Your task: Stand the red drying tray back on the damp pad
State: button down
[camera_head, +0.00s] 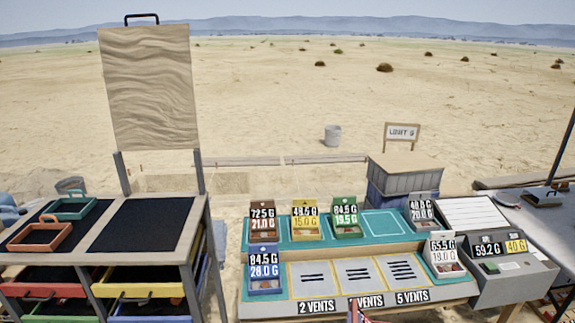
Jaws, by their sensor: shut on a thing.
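An orange-red tray (40,247) with a raised handle sits on the left dark pad (22,226) of the rack at the left, near its front. A green tray (68,216) stands behind it on the same pad. The right dark pad (145,225) is bare. Which pad is the damp one I cannot tell. A small reddish-brown tray (543,200) lies on the dark table at the far right. I cannot make out my gripper.
Coloured drawers (145,275) hang under the rack. A tall tan board (150,85) stands behind it. The central bench (300,246) holds several labelled boxes and vent spaces. A grey scale unit (490,262) is at its right. A narrow gap separates rack and bench.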

jog(key=a+y, duration=0.1)
jog(key=s+a+f+n+y, duration=0.1)
jog(key=a+f+n+y, duration=0.1)
jog(key=a, duration=0.1)
jog(key=shift+s+f, duration=0.15)
jog(key=shift+s, duration=0.15)
jog(key=s+f, duration=0.4)
jog(key=f, duration=0.1)
jog(key=shift+f, duration=0.25)
jog(key=shift+s, duration=0.15)
jog(key=shift+d, duration=0.15)
dwell(1.0)
dwell(0.5)
